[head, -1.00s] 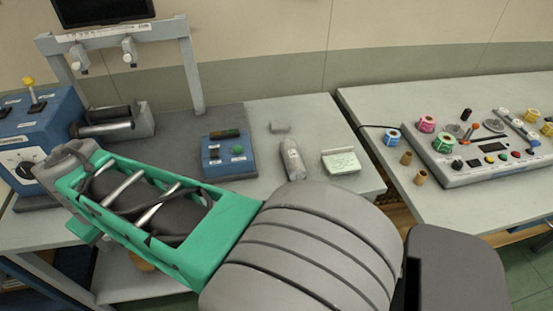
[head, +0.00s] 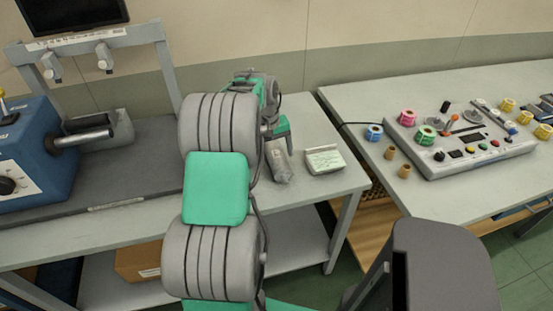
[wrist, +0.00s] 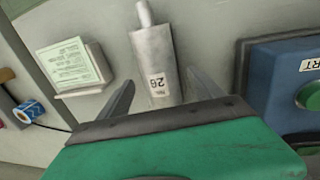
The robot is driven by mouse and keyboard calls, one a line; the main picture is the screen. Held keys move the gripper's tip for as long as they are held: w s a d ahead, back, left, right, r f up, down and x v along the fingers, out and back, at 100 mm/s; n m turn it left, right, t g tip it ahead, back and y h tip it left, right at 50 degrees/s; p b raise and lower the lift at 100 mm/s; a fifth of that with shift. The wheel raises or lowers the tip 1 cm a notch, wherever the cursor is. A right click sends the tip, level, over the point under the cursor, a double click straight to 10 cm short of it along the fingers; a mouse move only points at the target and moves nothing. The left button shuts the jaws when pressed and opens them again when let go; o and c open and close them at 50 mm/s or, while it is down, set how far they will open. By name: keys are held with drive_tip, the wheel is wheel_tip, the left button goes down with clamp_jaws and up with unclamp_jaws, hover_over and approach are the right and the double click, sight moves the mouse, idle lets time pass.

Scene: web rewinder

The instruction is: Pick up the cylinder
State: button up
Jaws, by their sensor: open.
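The grey cylinder (wrist: 156,60) has a narrow neck and a white label reading 26. In the head view the cylinder (head: 279,165) is on the left table, partly hidden by my arm. In the wrist view my gripper (wrist: 161,78) is open. Its two fingers stand on either side of the cylinder's labelled end, with visible gaps. I cannot tell how far the fingertips are above the table.
A small card holder (head: 325,160) stands right of the cylinder; it also shows in the wrist view (wrist: 75,66). A blue box with a green button (wrist: 290,85) is on the other side. The right table holds a control panel (head: 460,140) and several spools.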

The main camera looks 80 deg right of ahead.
drive_tip(key=shift+d+f, duration=0.1)
drive_tip(key=shift+f, duration=0.75)
clamp_jaws()
drive_tip(key=shift+r, duration=0.1)
